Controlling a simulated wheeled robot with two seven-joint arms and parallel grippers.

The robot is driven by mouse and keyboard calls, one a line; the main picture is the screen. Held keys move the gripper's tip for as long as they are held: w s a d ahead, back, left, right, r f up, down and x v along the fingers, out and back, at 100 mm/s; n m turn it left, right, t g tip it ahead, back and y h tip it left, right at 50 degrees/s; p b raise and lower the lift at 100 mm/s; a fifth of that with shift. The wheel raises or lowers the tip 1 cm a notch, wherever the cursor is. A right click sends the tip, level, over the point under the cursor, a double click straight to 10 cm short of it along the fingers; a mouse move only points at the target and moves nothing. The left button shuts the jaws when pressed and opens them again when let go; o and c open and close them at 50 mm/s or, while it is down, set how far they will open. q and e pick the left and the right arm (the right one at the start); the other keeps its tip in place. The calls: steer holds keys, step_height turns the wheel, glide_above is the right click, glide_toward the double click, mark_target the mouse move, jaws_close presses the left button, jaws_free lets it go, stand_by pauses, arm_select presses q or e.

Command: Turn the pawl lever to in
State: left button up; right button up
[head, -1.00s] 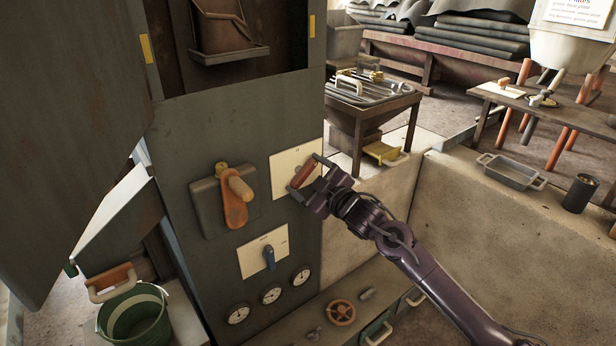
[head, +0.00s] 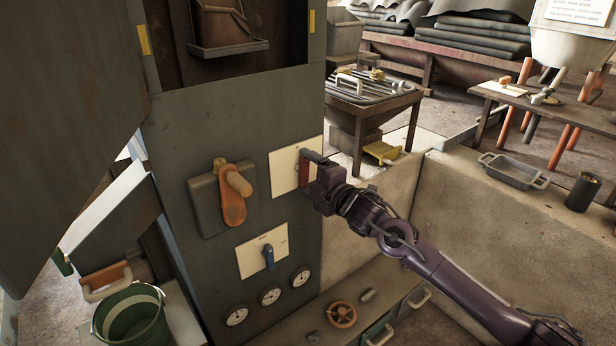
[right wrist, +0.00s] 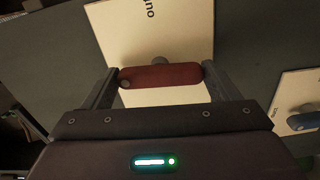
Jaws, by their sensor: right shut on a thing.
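A red lever (head: 303,170) is mounted on a pale plate (head: 283,174) on the dark panel. It stands about upright in the head view. My right gripper (head: 312,174) is shut on this red lever. In the right wrist view, the fingers hold the red lever (right wrist: 160,76) at its two ends, and its pivot shows behind it. The plate (right wrist: 150,35) carries lettering that I cannot read fully, so I cannot tell which mark the lever points to. My left gripper is not in view.
An orange crank (head: 233,205) with a wooden knob is left of the plate. A blue knob (head: 268,257) on another pale plate sits below, above several round gauges (head: 270,295). A handwheel (head: 341,314) lies low on a ledge. A green bucket (head: 130,318) stands at lower left.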

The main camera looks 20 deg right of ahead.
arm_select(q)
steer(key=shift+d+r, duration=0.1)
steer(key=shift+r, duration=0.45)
arm_select(e)
steer(key=shift+f+n, duration=0.1)
steer(key=shift+n, duration=0.4)
steer(key=o, duration=0.9)
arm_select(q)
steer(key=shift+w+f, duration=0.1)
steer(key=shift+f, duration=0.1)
arm_select(e)
steer(key=v, duration=0.7)
steer(key=shift+s, duration=0.4)
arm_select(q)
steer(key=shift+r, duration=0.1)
arm_select(e)
steer(key=shift+d, duration=0.1)
